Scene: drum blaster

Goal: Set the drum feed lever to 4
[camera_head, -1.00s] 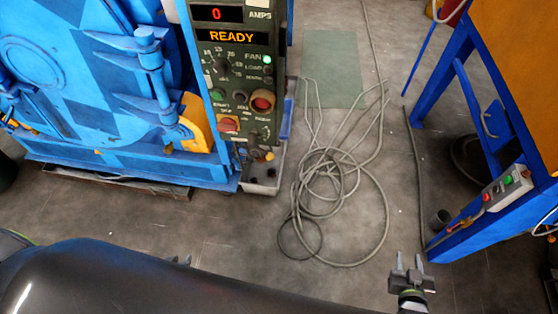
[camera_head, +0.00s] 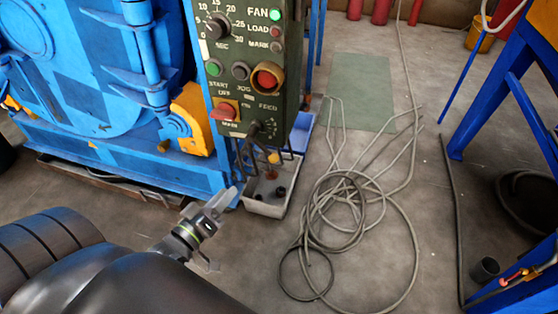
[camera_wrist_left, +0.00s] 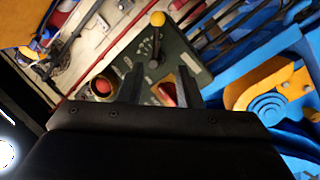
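The drum feed lever (camera_head: 274,157) hangs from its pivot by the FEED label at the lower right of the green control panel (camera_head: 292,60), its yellow-orange knob pointing down. In the left wrist view the lever's yellow knob (camera_wrist_left: 158,19) and dark shaft show beyond the fingertips. The scale numbers beside it are too small to read. My left gripper (camera_head: 222,225) is below and left of the lever, apart from it. In the left wrist view its two fingers (camera_wrist_left: 160,76) are spread with nothing held. My right gripper is not in view.
A red switch (camera_head: 225,110) and a red button with a yellow ring (camera_head: 267,78) sit close above the lever. A grey tray (camera_head: 266,208) stands below the panel. The blue drum machine (camera_head: 85,85) is at left. Coiled cable (camera_head: 345,205) lies on the floor at right.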

